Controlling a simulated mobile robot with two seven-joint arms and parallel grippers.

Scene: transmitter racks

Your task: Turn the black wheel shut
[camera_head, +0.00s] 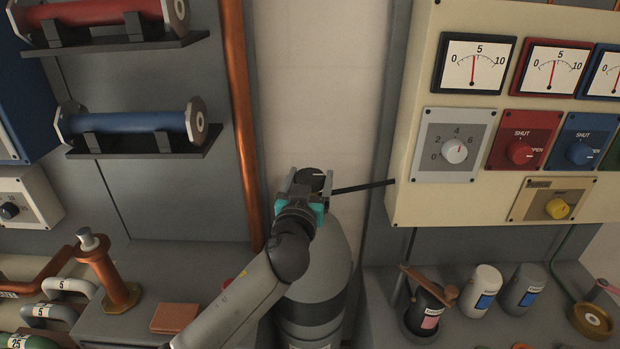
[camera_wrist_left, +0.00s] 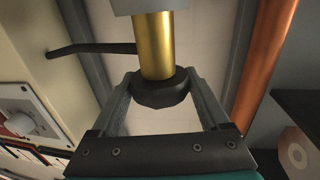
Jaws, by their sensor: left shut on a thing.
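The black wheel (camera_head: 312,176) sits at the top of a grey gas cylinder (camera_head: 328,255) in the head view. My left gripper (camera_head: 308,182) is shut on the wheel, with one finger on each side of it. In the left wrist view the dark, many-sided wheel (camera_wrist_left: 162,92) sits between the two fingers of the left gripper (camera_wrist_left: 163,98), at the end of a brass valve body (camera_wrist_left: 153,45). The gripper and wrist hide part of the wheel and the cylinder's neck in the head view. My right gripper is not in view.
A black hose (camera_head: 362,187) runs from the valve to the cream panel (camera_head: 405,150) on the right, which carries gauges and knobs. A copper pipe (camera_head: 240,120) stands close on the left. Jars (camera_head: 481,290) stand on the right bench; a copper block (camera_head: 175,317) lies left.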

